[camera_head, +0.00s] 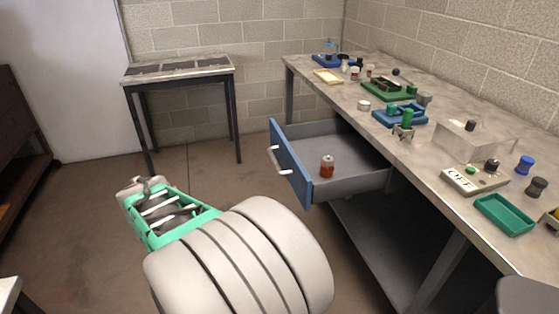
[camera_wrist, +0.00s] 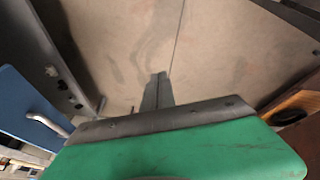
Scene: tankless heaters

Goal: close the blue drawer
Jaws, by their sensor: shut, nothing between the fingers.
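The blue drawer (camera_head: 291,165) is pulled out from under the long workbench. Its blue front has a pale bar handle and faces left, and its grey inside is open to view. A small red-brown bottle with a light cap (camera_head: 327,166) stands inside it. My gripper (camera_head: 139,184) is to the left of the drawer, with a clear gap between them, and touches nothing. It is shut and empty. In the wrist view the shut fingers (camera_wrist: 159,90) show over the floor, and the blue drawer front (camera_wrist: 28,112) with its handle is at the left edge.
The long workbench (camera_head: 455,205) runs along the right, with trays, bottles and a box on top. A small dark-legged table (camera_head: 180,72) stands at the back wall. A dark wooden shelf (camera_head: 22,150) is at the left. The floor between is clear.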

